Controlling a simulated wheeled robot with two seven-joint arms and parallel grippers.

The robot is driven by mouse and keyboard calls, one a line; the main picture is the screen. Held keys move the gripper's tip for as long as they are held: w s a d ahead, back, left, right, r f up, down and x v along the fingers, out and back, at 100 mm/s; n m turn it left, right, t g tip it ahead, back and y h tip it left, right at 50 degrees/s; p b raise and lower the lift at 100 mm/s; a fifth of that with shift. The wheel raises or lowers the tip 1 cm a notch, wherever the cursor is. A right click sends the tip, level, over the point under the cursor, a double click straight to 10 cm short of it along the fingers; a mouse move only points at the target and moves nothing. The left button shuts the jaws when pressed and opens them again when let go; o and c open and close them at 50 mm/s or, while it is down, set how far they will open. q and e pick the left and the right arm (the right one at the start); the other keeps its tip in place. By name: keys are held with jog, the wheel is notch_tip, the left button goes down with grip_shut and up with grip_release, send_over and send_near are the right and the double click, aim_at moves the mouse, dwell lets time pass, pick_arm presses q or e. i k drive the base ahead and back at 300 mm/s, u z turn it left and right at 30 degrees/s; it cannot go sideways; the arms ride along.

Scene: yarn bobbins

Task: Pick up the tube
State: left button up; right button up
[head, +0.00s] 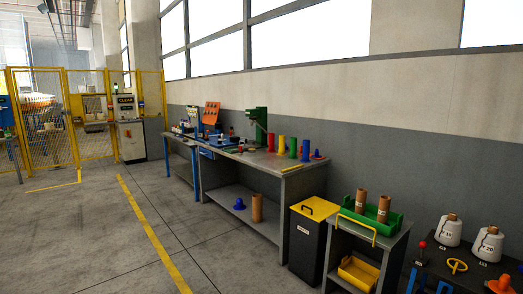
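Two brown cardboard tubes stand upright in a green tray (345,214) on a small grey table: a left tube (361,201) and a right tube (383,209). Another brown tube (257,208) stands on the lower shelf of the workbench, beside a blue object (239,204). I cannot tell which tube the task means. Neither of my grippers is in view.
The grey workbench (262,167) carries red, yellow, green and blue cylinders and a green machine (257,122). A black bin (308,240) with a yellow lid stands beside the small table. Two white yarn cones stand at right. The floor (90,235) at left is clear.

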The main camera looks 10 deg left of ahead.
aim_at(293, 142)
jog(key=u, duration=0.2)
jog(key=k, duration=0.25)
jog(key=u, duration=1)
jog(key=k, duration=1.1)
jog(key=u, duration=0.75)
jog(key=i, duration=3.5)
jog(key=z, duration=0.2)
jog(key=i, duration=2.35)
jog(key=z, duration=0.25)
jog(key=i, duration=2.35)
jog(key=z, duration=0.6)
jog(key=i, duration=1.6)
jog(key=z, duration=0.65)
